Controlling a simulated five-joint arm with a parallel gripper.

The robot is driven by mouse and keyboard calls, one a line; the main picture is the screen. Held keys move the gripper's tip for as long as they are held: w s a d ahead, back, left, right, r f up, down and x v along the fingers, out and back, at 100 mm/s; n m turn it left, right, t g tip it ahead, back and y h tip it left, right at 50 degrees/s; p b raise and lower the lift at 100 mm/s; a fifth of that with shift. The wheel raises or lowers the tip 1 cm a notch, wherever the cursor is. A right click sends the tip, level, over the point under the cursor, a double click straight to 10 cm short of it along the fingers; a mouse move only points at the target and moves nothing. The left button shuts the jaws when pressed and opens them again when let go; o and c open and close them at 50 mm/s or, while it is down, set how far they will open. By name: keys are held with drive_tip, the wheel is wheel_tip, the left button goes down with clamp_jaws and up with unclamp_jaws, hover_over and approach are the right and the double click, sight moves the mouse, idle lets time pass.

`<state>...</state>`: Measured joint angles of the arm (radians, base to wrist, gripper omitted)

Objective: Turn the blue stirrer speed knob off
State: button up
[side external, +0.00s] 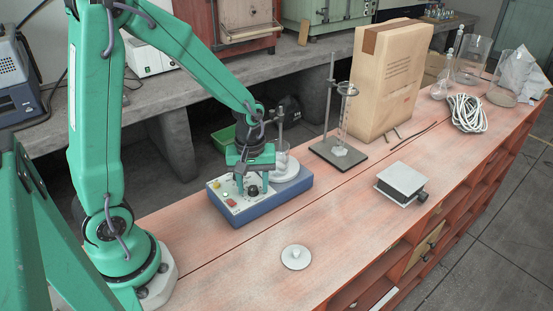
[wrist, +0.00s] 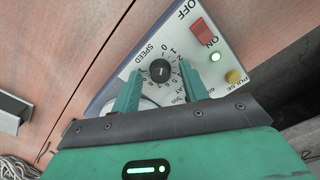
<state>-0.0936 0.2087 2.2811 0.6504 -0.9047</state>
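The blue stirrer (side external: 262,205) stands on the red bench with its pale control panel facing up. Its black speed knob (wrist: 159,70) sits beside the word SPEED, ringed by numbers. The direction of its pointer is too small to tell surely. The knob also shows in the side view (side external: 253,190). My gripper (wrist: 160,73) is open, its teal fingertips on either side of the knob with visible gaps. In the side view my gripper (side external: 246,183) points down over the panel. Whether the fingertips are level with the knob is unclear.
The panel also has a red switch (wrist: 202,32) near ON and OFF, a lit green lamp (wrist: 214,57) and a yellow button (wrist: 234,76). Glassware stands on the stirrer's plate (side external: 286,172). A white lidded disc (side external: 296,257) and a grey box (side external: 401,183) lie on the bench.

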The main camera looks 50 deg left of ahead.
sight(252, 189)
drive_tip(key=shift+r, duration=0.1)
drive_tip(key=shift+r, duration=3.75)
drive_tip(key=shift+r, duration=0.1)
drive_tip(key=s+d+r+m+t, duration=0.3)
drive_tip(key=s+r+m+t, duration=0.2)
drive_tip(key=s+r+m, duration=0.5)
drive_tip(key=shift+s+r+m+t, duration=0.15)
drive_tip(key=shift+r+m+t, duration=0.2)
drive_tip(key=shift+m, duration=0.35)
